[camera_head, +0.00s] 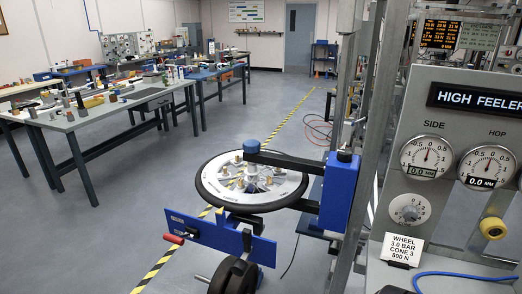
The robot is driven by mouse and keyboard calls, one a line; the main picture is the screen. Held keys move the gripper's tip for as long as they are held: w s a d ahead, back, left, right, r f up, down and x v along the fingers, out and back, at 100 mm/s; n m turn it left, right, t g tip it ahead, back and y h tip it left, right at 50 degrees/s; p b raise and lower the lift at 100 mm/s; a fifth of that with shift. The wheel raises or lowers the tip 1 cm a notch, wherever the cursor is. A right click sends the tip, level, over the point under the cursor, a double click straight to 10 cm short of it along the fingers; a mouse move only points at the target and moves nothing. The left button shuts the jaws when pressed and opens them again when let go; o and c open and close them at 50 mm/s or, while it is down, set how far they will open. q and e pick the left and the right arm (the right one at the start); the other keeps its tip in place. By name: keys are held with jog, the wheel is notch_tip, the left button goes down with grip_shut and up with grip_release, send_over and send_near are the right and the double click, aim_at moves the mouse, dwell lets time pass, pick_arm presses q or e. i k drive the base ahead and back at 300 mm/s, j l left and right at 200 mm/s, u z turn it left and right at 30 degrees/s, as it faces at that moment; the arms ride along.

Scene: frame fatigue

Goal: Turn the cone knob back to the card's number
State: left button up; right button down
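A round grey knob (410,210) sits on the light grey panel (450,140) at the right, below the SIDE gauge. No label naming it the cone knob is legible, and its setting is too small to read. A white card (403,250) stands just below the knob and reads "WHEEL 3.0 BAR CONE 3 800 N". Neither of my grippers can be made out in this view.
The SIDE gauge (426,157) and HOP gauge (487,167) are above. A yellow round button (493,228) is right of the knob. A blue hose (465,276) crosses below. A wheel (252,181) on a blue-armed fixture stands left of the panel.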

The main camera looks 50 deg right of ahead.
aim_at(410, 213)
jog(key=z, duration=3.1)
